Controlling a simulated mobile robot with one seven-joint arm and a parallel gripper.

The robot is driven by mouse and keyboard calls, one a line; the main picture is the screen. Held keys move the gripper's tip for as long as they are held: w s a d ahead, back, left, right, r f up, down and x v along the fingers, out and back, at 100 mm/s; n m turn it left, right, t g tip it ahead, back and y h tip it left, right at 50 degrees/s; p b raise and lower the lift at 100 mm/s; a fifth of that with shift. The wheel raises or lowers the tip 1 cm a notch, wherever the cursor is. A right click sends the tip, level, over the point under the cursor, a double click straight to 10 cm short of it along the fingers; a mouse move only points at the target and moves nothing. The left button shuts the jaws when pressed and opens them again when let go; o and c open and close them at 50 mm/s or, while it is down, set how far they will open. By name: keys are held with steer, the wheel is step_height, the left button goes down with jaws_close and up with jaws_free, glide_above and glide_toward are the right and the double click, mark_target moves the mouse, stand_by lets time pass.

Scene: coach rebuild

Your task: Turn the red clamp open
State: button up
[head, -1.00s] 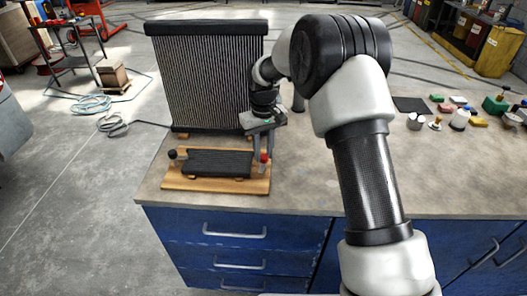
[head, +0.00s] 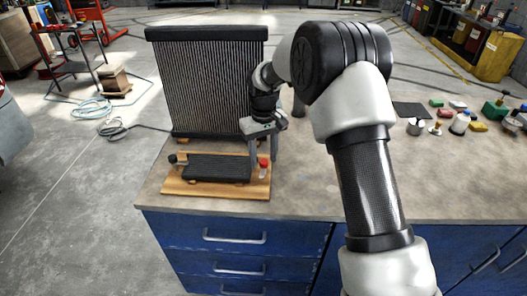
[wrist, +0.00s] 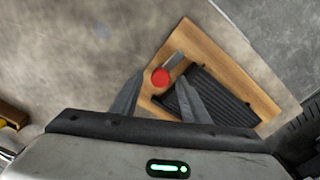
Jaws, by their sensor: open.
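The red clamp (head: 264,163) is a small red-topped knob at the right end of a wooden board (head: 200,192). It also shows in the wrist view (wrist: 160,77) as a round red top beside a light grey bar. My gripper (head: 264,154) is over that end of the board, fingers pointing down. In the wrist view my gripper (wrist: 160,85) is open, with one finger on each side of the red top and gaps between. I cannot tell how far above or around the clamp the fingertips are. A ribbed black panel (head: 217,168) lies on the board.
A tall finned radiator (head: 205,85) stands just behind the board. A dark knob (head: 172,158) sits at the board's left end. Small parts and bottles (head: 459,122) lie at the right of the bench (head: 300,190).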

mark_target(263, 161)
step_height(263, 161, up, 18)
steer(key=shift+f, duration=0.25)
stand_by(0.3)
